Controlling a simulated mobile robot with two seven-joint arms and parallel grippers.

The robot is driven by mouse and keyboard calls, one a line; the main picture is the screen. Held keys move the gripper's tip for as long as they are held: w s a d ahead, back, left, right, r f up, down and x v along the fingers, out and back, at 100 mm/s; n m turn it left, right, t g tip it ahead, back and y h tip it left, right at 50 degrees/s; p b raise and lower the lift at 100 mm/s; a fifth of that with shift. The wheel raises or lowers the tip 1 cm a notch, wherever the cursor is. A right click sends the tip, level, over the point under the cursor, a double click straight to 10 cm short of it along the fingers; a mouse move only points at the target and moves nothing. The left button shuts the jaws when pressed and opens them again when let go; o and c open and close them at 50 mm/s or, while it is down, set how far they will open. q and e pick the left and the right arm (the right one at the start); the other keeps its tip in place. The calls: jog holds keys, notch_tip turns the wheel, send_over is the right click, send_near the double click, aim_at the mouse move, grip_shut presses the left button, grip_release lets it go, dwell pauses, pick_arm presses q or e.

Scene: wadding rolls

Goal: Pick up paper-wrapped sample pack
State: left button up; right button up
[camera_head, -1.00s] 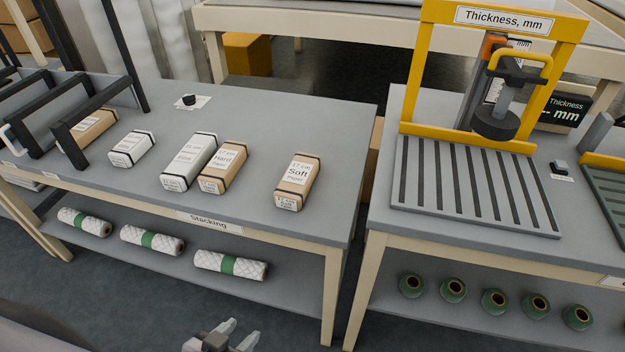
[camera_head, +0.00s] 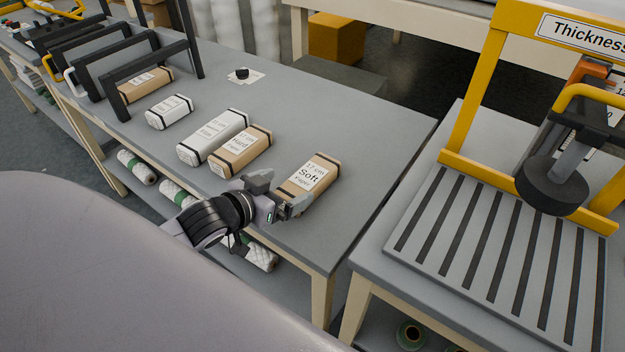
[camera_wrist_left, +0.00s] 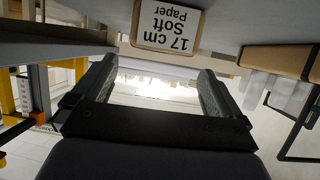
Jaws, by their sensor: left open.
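The paper-wrapped pack labelled "17 cm Soft Paper" (camera_head: 325,167) is brown with dark end bands and lies on the grey table near its right end. Its label also shows upside down at the top of the left wrist view (camera_wrist_left: 168,25). My left gripper (camera_head: 283,194) is open at the table's front edge, just in front of this pack, and overlaps its near end in the head view. In the left wrist view, nothing is between the fingers (camera_wrist_left: 155,72). A second brown pack, marked "Hard" (camera_head: 240,152), lies to its left. My right gripper is not in view.
White packs (camera_head: 212,137) (camera_head: 169,112) and another brown pack (camera_head: 146,85) lie further left, by black frames (camera_head: 145,62). White rolls (camera_head: 137,166) lie on the shelf below. The yellow thickness stand (camera_head: 478,80) is right, across a gap.

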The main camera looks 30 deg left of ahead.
aim_at(303, 181)
pick_arm(q)
jog(key=shift+x, duration=3.05)
jog(key=shift+s+f, duration=0.1)
jog(key=shift+f, duration=0.05)
jog(key=c, duration=1)
